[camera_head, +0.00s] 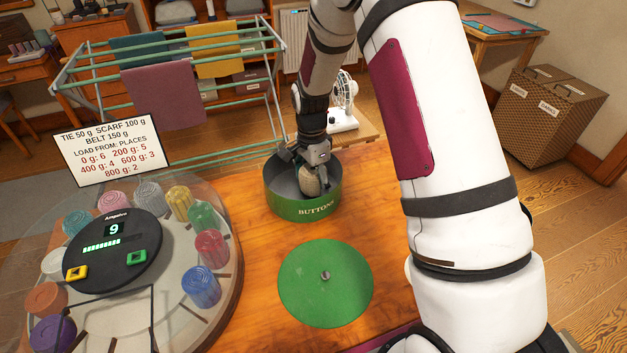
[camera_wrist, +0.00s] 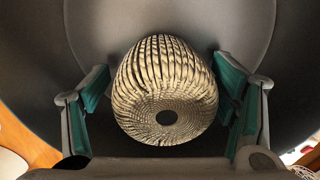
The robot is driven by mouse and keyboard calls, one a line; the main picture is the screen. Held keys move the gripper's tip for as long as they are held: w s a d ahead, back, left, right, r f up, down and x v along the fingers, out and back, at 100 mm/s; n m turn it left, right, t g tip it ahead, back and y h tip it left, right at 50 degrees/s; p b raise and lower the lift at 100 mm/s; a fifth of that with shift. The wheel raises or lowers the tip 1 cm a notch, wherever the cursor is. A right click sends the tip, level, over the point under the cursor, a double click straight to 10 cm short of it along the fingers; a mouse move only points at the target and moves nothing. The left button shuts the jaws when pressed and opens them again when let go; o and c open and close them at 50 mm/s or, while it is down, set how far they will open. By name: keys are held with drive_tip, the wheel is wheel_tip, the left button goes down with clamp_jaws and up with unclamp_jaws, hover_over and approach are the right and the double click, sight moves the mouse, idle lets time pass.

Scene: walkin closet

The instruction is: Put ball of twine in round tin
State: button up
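The ball of twine (camera_head: 309,181) is a ribbed, beige-and-dark ball inside the round tin (camera_head: 303,210), a green open tin lettered "BUTTONS" with a dark inside. My gripper (camera_head: 311,172) reaches down into the tin from above. In the wrist view the ball of twine (camera_wrist: 165,90) sits between the two green-padded fingers of my gripper (camera_wrist: 164,85), with a thin gap showing at each side. The fingers look open around it. The ball's contact with the tin's floor is hidden. The green round lid (camera_head: 325,284) with a small knob lies flat in front of the tin.
A round dial device (camera_head: 119,251) with several coloured spools under a clear cover stands at the left. A sign card (camera_head: 112,150) is behind it. A drying rack (camera_head: 170,75) stands beyond, and a small white fan (camera_head: 342,101) is behind the tin. Bare wood (camera_head: 255,240) surrounds the lid.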

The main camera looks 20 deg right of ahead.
drive_tip(key=r, duration=1.2)
drive_tip(key=shift+w+r, duration=0.2)
drive_tip(key=shift+w, duration=0.1)
drive_tip(key=s+r+n+t, duration=0.2)
drive_tip(key=s+r+n, duration=0.5)
drive_tip(key=s+r, duration=0.7)
drive_tip(key=s+a+r+n+t, duration=0.1)
drive_tip(key=s+n, duration=0.7)
drive_tip(key=s, duration=1)
drive_tip(key=shift+s+a+r+n+t, duration=0.25)
drive_tip(key=shift+s+n+t, duration=0.15)
drive_tip(key=shift+t, duration=0.1)
drive_tip(key=shift+r, duration=0.15)
